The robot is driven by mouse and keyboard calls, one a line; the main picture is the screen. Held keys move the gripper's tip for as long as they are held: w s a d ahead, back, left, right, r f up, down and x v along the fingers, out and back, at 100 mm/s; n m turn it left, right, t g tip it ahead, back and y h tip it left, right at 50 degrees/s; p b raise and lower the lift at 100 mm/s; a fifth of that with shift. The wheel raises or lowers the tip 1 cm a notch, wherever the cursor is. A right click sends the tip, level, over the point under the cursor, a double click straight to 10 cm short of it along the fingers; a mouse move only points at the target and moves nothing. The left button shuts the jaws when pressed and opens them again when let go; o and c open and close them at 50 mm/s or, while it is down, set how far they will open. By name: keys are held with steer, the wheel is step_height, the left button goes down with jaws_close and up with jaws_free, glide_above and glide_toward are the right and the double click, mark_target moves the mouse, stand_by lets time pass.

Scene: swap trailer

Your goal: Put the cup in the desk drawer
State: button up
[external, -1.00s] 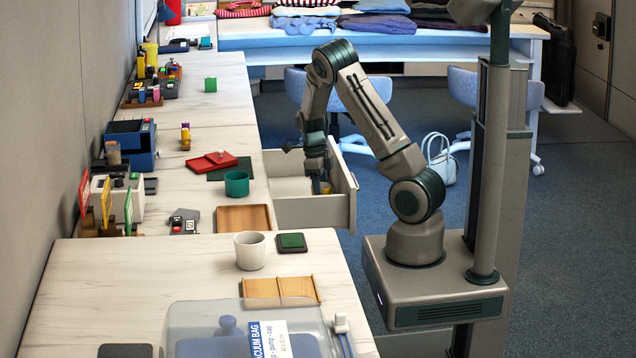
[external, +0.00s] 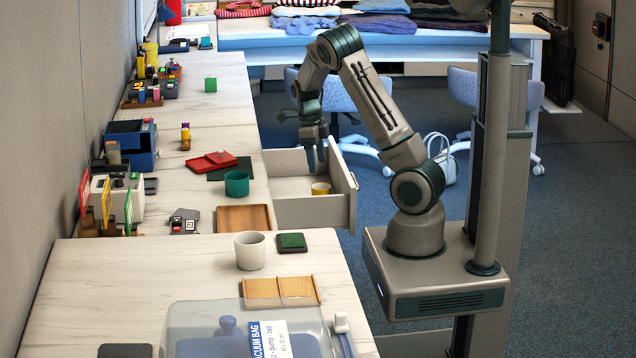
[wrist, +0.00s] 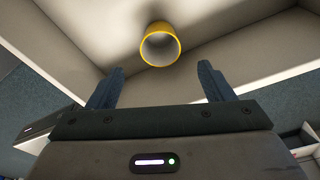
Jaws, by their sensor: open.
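A yellow cup (external: 320,188) stands inside the open desk drawer (external: 312,213), near the drawer's front right part. In the wrist view the yellow cup (wrist: 160,45) shows its round mouth, beyond the fingertips and apart from them. My gripper (external: 316,160) is above the drawer, over the cup, pointing down. In the wrist view my gripper (wrist: 160,80) has its two fingers wide apart with nothing between them. Two other cups, a teal one (external: 237,184) and a white one (external: 250,250), stand on the desk.
A clear vacuum bag (external: 200,320) covers the front. The rest of the drawer floor looks clear.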

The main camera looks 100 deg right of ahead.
steer(key=w+a+r+n+t, duration=0.1)
steer(key=w+a+r+n, duration=0.25)
steer(key=a+n, duration=0.4)
steer(key=w+a+r+n, duration=0.2)
steer(key=w+a+n, duration=0.2)
steer(key=a+n, duration=0.3)
steer(key=w+a+r+n+t, duration=0.1)
steer(key=w+a+r+n, duration=0.3)
steer(key=a, duration=0.5)
steer(key=s+a+n, duration=0.3)
steer(key=a+n, duration=0.6)
steer(key=n, duration=0.2)
steer(key=s+a+r+n+t, duration=0.1)
steer(key=s+a+n, duration=0.2)
steer(key=a+n, duration=0.6)
steer(key=shift+s+a+n+h, duration=0.4)
steer(key=shift+n, duration=0.65)
